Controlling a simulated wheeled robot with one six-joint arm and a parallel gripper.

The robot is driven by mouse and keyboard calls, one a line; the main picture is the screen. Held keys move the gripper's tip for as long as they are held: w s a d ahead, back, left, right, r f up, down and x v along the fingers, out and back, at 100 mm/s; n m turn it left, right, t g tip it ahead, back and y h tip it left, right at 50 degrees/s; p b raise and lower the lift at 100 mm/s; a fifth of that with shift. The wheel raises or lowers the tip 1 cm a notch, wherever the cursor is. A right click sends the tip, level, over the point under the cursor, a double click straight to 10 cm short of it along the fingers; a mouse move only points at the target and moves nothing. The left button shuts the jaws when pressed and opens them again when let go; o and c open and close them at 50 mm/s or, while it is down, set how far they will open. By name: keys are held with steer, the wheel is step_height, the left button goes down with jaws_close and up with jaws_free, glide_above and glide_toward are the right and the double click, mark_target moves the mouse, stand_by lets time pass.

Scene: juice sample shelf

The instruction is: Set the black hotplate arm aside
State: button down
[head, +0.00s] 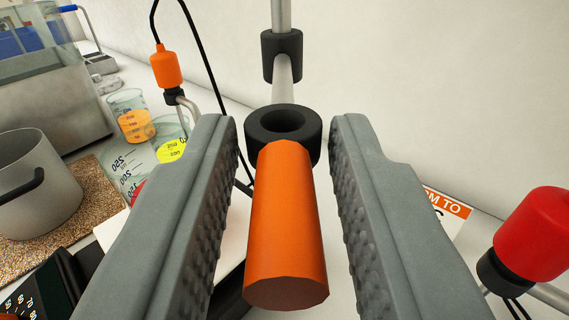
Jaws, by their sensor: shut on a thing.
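In the head view, an orange cylindrical grip (287,230) lies lengthwise between the two grey jaws of my gripper (288,135). At its far end is a black ring (265,140) with an open hole, which I take for part of the black hotplate arm. A metal rod (285,85) runs from behind the ring to a black clamp (282,55) and on upward. My gripper is shut on this piece, though narrow gaps show beside the orange grip. What lies under the grip is hidden.
At left stand a steel pot (35,185) on a cork mat (85,225), glass beakers (130,115) and an orange probe (166,68) with a black cable. A red-capped probe (535,235) and a sign (447,202) are at right. A pale wall rises behind.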

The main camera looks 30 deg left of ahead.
steer(key=shift+w+d+r+n+g+y, duration=0.15)
steer(key=shift+w+d+n+g+y, duration=0.15)
steer(key=shift+d+n+g+y, duration=0.45)
steer(key=shift+a+t, duration=0.2)
steer(key=shift+t, duration=0.05)
steer(key=c, duration=1.4)
jaws_free()
steer(key=v, duration=1.7)
steer(key=shift+d, duration=0.3)
